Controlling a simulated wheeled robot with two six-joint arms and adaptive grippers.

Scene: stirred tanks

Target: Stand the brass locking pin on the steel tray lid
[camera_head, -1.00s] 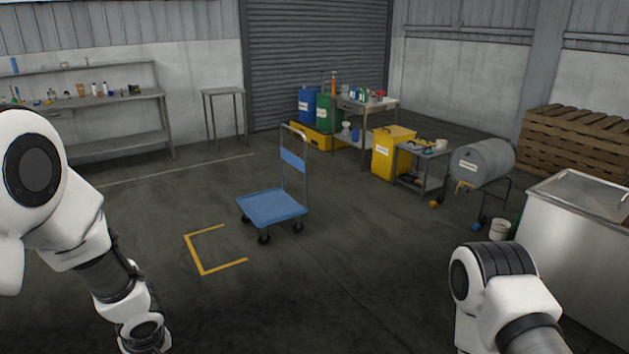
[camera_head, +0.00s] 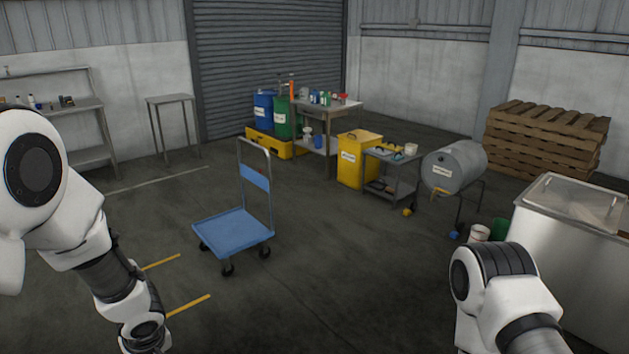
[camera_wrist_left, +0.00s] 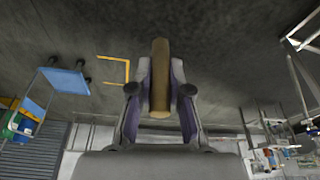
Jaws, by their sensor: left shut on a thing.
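In the left wrist view my left gripper (camera_wrist_left: 160,98) is shut on a brass-coloured cylinder, the brass locking pin (camera_wrist_left: 160,65). The pin sticks out beyond the fingertips, with bare floor behind it. In the head view my left arm comes in at the left, and its gripper is below the frame. My right arm shows at the lower right, and its gripper is out of view. I cannot make out a steel tray lid in these frames.
A blue platform trolley (camera_head: 235,233) stands on the floor ahead. Beyond it are a work table (camera_head: 335,107), a yellow bin (camera_head: 358,160), a small cart (camera_head: 392,178) and a grey drum (camera_head: 455,166). A steel tank (camera_head: 575,240) stands close at the right. The floor between is clear.

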